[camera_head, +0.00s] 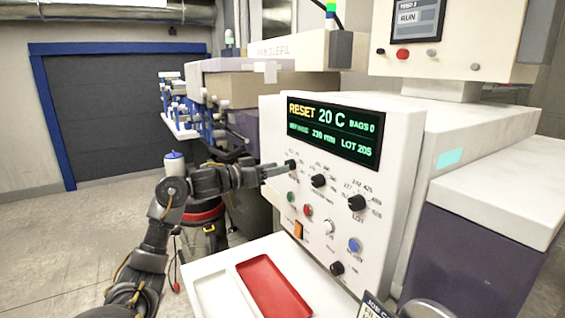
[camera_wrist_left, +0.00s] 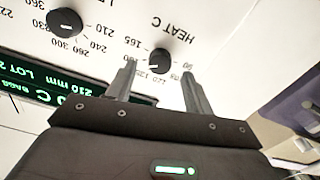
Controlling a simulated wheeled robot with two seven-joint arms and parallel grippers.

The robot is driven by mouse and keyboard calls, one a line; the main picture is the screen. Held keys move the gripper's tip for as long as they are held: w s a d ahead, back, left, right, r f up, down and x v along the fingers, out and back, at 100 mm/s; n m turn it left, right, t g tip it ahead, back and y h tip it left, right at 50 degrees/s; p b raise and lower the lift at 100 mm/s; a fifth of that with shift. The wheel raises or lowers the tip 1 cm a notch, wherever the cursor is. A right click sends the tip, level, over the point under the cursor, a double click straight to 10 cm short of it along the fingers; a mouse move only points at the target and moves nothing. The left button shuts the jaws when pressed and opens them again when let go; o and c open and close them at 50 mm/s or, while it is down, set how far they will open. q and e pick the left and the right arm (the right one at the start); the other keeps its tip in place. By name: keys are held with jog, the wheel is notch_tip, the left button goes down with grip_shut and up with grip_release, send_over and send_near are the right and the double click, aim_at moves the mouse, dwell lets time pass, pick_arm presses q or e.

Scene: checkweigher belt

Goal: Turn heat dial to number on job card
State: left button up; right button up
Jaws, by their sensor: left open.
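The heat dial (camera_wrist_left: 160,61) is a small black knob under the label HEAT C, with numbers around it. It also shows in the head view (camera_head: 291,165), at the upper left of the white panel. My left gripper (camera_wrist_left: 158,68) is open, with one finger on each side of the dial and visible gaps to it. In the head view my left gripper (camera_head: 276,170) reaches in from the left, close to the panel. The display (camera_head: 333,134) reads RESET and 20 C. The job card (camera_head: 374,310) is cut off at the bottom edge, its number unreadable. My right gripper is not in view.
Two more black dials (camera_head: 318,181) (camera_head: 357,203) sit right of the heat dial. Several coloured buttons (camera_head: 308,210) and an orange switch (camera_head: 298,230) lie below. A red tray (camera_head: 272,287) rests on a white shelf (camera_head: 208,290) in front.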

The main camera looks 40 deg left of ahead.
aim_at(290, 165)
pick_arm(q)
jog(key=x, duration=0.2)
jog(key=shift+w+d+p, duration=0.1)
jog(key=shift+w+p, duration=0.2)
jog(key=shift+w, duration=0.1)
jog(key=c, duration=1)
